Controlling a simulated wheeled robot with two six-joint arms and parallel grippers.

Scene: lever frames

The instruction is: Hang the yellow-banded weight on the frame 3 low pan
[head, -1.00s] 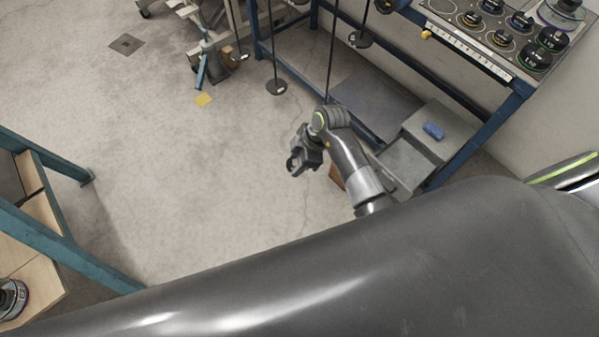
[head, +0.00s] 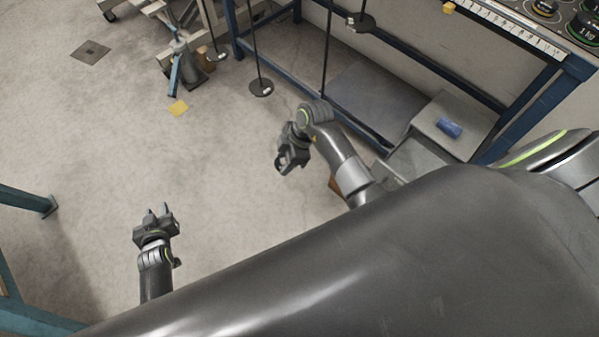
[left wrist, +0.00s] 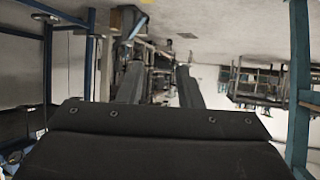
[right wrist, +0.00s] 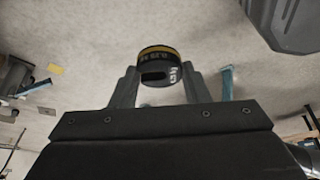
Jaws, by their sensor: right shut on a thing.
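The yellow-banded weight (right wrist: 160,66), dark with a yellow rim and white marking, sits between the fingers of my right gripper (right wrist: 160,82) in the right wrist view. My right gripper (head: 290,160) is shut on it, above the floor in the head view, where the weight is hard to make out. My left gripper (head: 159,213) is open and empty, low at the left. Dark round pans hang on rods from the blue rack: a lower one (head: 261,87) and a higher one (head: 361,23). Both are apart from the grippers. No frame numbers are readable.
The blue rack (head: 420,62) stands at upper right, with several weights on its top. A grey step (head: 430,150) holding a blue item (head: 449,128) is near my right arm. A wheeled stand (head: 180,60) is at upper left. The middle floor is clear.

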